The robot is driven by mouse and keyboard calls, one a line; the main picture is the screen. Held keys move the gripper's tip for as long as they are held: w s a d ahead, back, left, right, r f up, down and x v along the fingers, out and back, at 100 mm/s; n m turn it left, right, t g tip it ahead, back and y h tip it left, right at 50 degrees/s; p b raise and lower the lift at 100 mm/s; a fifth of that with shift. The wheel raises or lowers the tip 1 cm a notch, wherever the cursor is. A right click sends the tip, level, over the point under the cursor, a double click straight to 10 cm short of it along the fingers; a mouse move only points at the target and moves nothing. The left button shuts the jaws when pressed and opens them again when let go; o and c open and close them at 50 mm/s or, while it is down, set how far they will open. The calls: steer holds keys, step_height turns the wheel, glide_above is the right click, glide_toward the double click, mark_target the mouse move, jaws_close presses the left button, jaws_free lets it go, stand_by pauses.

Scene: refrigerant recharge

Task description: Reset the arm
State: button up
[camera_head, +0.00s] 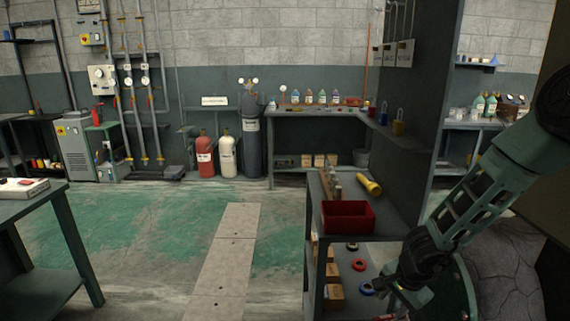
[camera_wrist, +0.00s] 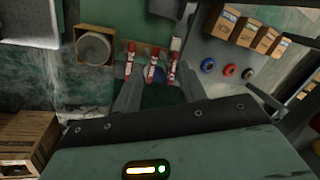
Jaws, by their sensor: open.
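My arm reaches down from the right side of the head view, and my gripper (camera_head: 393,297) is low, beside the right side of the shelf unit. In the wrist view my gripper (camera_wrist: 158,76) has its two fingers spread apart, with nothing visible held between them. Several red-and-white cylinders (camera_wrist: 151,66) show beyond the fingertips; I cannot tell how far away they are. The fingertips are small and dark in the head view.
A shelf unit carries a red bin (camera_head: 347,217) and a yellow flashlight (camera_head: 369,185) on top. Coloured rings (camera_wrist: 228,70) and cardboard boxes (camera_wrist: 247,33) show near my gripper. A table (camera_head: 35,205) stands at left; green floor (camera_head: 150,230) between is clear.

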steer(key=s+a+r+n+y, duration=0.2)
steer(key=s+a+r+n, duration=0.25)
steer(key=a+r, duration=0.3)
steer(key=s+a+r+n+y, duration=0.2)
steer(key=s+a+r+n, duration=0.25)
steer(key=a+r, duration=0.3)
steer(key=s+d+r+n+g+h, duration=0.1)
steer(key=s+r+n, duration=0.3)
steer(key=s, duration=0.6)
steer(key=s+d+r+n+g+h, duration=0.1)
steer(key=s+r+n+h, duration=0.2)
steer(key=s+n, duration=0.3)
steer(key=s, duration=0.4)
steer(key=shift+d+r+n+g+p, duration=0.3)
steer(key=shift+d+r+n+p, duration=0.05)
steer(key=shift+r+n+p, duration=0.05)
